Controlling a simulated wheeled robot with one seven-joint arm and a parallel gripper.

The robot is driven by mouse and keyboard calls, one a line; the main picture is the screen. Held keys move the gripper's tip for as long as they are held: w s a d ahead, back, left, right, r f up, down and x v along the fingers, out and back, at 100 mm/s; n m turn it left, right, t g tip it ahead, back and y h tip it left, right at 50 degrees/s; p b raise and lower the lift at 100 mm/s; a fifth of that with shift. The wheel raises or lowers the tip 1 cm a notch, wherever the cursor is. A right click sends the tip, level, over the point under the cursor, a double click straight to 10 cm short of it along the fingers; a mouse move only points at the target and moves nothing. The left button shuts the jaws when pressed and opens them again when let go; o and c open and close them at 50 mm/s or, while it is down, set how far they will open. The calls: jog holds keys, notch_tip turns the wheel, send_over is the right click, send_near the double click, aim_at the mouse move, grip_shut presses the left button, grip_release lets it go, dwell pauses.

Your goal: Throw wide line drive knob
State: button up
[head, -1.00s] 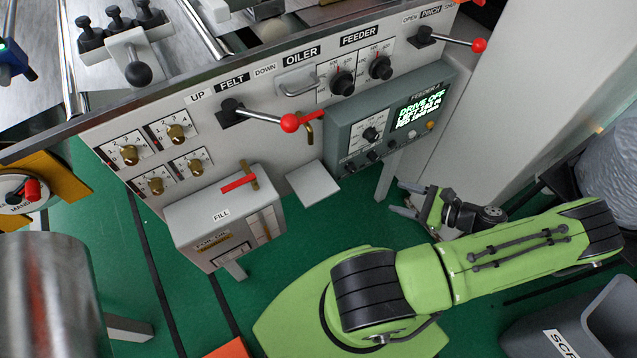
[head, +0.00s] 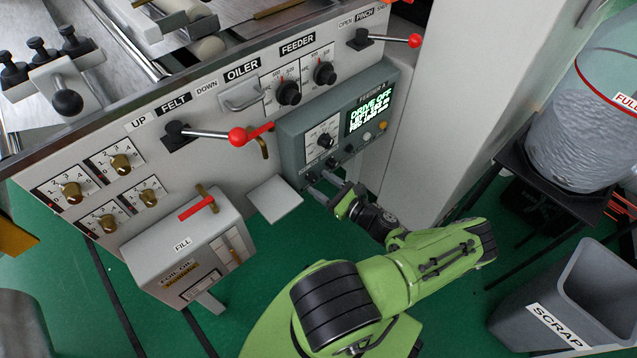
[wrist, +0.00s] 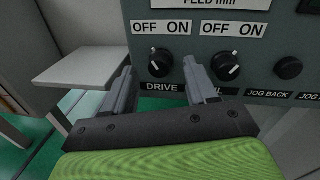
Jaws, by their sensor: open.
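The drive knob (wrist: 160,63) is a small black knob on the grey feeder panel (wrist: 258,72), above a DRIVE label and below OFF and ON. Its white mark points up and left, toward OFF. My gripper (wrist: 160,68) is open and empty, with one finger at each side of the knob in the wrist view. I cannot tell how deep the fingertips reach. In the head view my gripper (head: 322,184) is at the lower left edge of the feeder panel (head: 290,140). The fingers partly hide the knob there. The display (head: 369,108) reads DRIVE OFF.
A similar OFF/ON knob (wrist: 226,66) is close to the right finger, with the JOG BACK knob (wrist: 288,68) beyond it. A pale shelf (wrist: 88,66) juts out at left. The red-balled felt lever (head: 237,137) and a scrap bin (head: 560,300) stand farther off.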

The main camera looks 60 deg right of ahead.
jog(key=shift+w+d, duration=0.1)
jog(key=shift+w, duration=0.75)
jog(key=shift+c, duration=0.3)
jog(key=c, duration=1)
jog(key=shift+m, duration=0.3)
jog(key=m+b, duration=0.2)
jog(key=m, duration=0.3)
jog(key=shift+f+t, duration=0.2)
jog(key=shift+t, duration=0.1)
jog(key=m+h+b, duration=0.1)
jog(key=m, duration=0.5)
jog(key=shift+m+t, duration=0.3)
jog(key=shift+m, duration=0.4)
